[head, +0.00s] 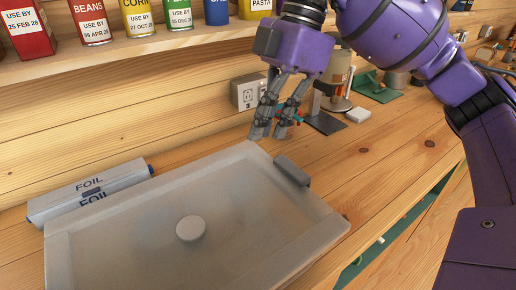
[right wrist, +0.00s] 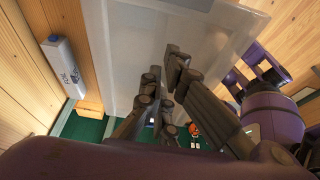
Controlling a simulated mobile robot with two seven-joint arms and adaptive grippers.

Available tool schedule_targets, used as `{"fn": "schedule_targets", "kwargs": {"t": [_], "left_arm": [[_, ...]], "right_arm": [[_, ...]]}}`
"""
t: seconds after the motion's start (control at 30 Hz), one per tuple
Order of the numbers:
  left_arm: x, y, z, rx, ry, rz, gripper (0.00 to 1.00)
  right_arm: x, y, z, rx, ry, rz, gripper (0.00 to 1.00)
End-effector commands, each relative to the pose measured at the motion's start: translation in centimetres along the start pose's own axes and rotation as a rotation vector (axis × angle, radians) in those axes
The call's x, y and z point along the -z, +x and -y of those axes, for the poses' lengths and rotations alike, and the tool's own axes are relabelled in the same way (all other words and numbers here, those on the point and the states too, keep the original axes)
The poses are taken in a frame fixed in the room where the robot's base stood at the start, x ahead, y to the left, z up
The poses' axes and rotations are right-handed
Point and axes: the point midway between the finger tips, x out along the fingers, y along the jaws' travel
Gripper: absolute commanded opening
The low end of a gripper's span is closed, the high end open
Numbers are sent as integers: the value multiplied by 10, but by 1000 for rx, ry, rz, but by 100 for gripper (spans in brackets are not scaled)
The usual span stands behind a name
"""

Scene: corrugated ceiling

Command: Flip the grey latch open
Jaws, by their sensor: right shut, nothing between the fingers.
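The grey latch (head: 292,170) is a small dark-grey bar at the right edge of a translucent grey lid or box (head: 118,235), near its far right corner. It looks laid down along the rim. A round pale knob (head: 191,229) sits in the middle of the lid. My right gripper (head: 271,133) points downward just beyond the far right corner, above and behind the latch and apart from it in the picture. It is shut and empty. In the right wrist view its fingers (right wrist: 164,78) show before the pale lid (right wrist: 130,45); I cannot make out the latch there. My left gripper is not in view.
A foil box (head: 88,192) lies behind the lid at the left. A shelf (head: 130,48) with several cans runs above. A wall socket (head: 247,92), a jar device (head: 338,80) and a small white block (head: 358,115) are behind. The wooden counter (head: 375,165) right of the lid is clear.

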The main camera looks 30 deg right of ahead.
Motion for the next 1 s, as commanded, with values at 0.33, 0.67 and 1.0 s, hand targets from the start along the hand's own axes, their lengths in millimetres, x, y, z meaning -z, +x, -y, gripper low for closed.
{"fn": "schedule_targets", "kwargs": {"t": [0.33,0.67,1.0], "left_arm": [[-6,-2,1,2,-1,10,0],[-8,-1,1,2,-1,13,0],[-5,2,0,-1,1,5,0]], "right_arm": [[0,0,0,0,0,1,0],[0,34,1,6,-1,0,0],[0,105,1,4,-1,-2,0]]}}
